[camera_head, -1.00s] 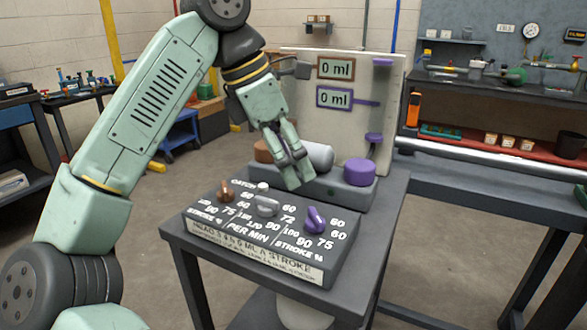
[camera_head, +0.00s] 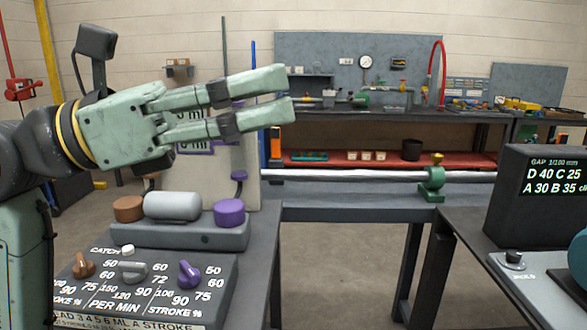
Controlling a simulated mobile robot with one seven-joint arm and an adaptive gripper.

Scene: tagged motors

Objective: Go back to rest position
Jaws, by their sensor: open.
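My gripper (camera_head: 287,98) is raised in the upper left of the head view, pointing right, with its two fingers apart and nothing between them. It is above the pump panel and apart from it, and hides much of the upright display board (camera_head: 246,190) behind it. The sloped control panel (camera_head: 215,290) carries a brown knob (camera_head: 83,266), a grey knob (camera_head: 133,271) and a purple knob (camera_head: 189,274). Behind them are a brown cap (camera_head: 128,209), a grey cylinder (camera_head: 172,206) and a purple cap (camera_head: 229,212) on a grey base (camera_head: 205,236).
A dark display box (camera_head: 545,190) reading "GAP 1/100 mm" stands on a table at the right. A long pale bar (camera_head: 350,176) with a green clamp (camera_head: 431,183) crosses the middle bench. A back workbench (camera_head: 400,116) holds tools. Floor (camera_head: 340,260) is open between tables.

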